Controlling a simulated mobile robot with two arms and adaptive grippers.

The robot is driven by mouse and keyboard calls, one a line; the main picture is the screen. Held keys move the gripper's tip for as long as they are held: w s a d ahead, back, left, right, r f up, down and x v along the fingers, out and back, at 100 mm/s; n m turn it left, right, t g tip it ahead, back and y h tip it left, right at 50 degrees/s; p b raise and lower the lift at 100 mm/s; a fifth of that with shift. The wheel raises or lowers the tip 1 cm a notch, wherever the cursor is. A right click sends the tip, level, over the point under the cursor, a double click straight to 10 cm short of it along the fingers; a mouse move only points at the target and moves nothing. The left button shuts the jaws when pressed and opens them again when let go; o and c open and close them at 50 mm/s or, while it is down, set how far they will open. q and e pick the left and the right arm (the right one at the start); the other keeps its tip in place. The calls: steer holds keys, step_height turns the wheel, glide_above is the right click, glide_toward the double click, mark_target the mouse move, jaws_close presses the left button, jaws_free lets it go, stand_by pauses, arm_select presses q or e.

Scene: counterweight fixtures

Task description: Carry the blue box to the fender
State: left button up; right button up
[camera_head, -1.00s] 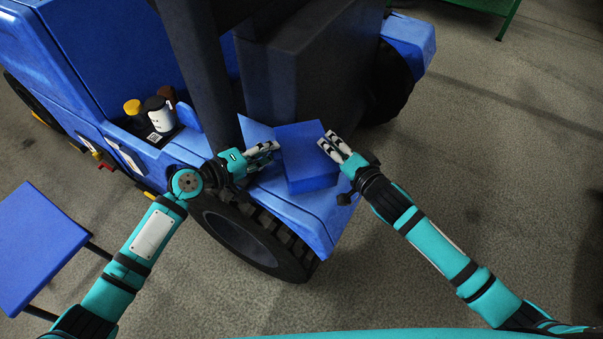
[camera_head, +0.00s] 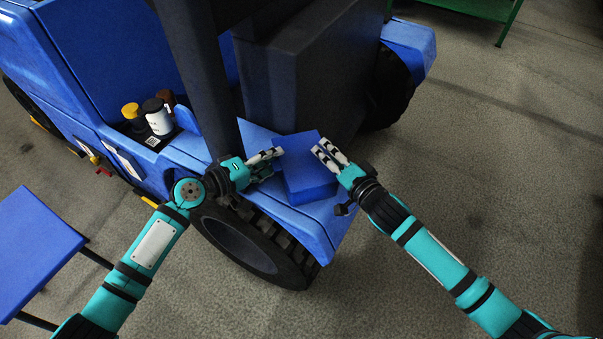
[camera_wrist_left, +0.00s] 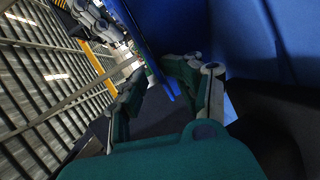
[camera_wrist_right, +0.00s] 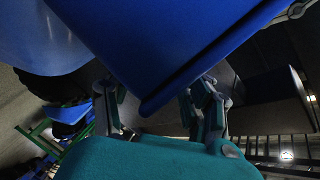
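The blue box (camera_head: 310,178) is over the blue fender (camera_head: 318,220) of the vehicle, above the front wheel, in the head view. It looks set down on it, but its underside is hidden. My left gripper (camera_head: 278,163) is at the box's left side, fingers apart. In the left wrist view a blue edge (camera_wrist_left: 158,55) lies between its fingers (camera_wrist_left: 163,88). My right gripper (camera_head: 322,150) is at the box's right side, fingers apart. In the right wrist view a corner of the box (camera_wrist_right: 165,85) fills the top, before the spread fingers (camera_wrist_right: 158,100). Contact is unclear.
A dark post (camera_head: 200,75) and a dark block (camera_head: 310,75) of the vehicle stand behind the box. Several bottles (camera_head: 157,115) sit in a recess to the left. A blue table (camera_head: 35,245) is at far left. The floor (camera_head: 490,150) at right is clear.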

arm_select(q)
steer(key=shift+s+a, duration=0.2)
steer(key=shift+a, duration=0.15)
arm_select(e)
steer(key=shift+d, duration=0.15)
steer(key=shift+s, duration=0.15)
arm_select(q)
steer(key=v, duration=1.1)
arm_select(e)
steer(key=v, duration=1.1)
steer(key=shift+s+d, duration=0.15)
steer(key=shift+s, duration=0.1)
arm_select(q)
steer(key=shift+s+r, duration=0.1)
arm_select(e)
steer(key=shift+r, duration=0.1)
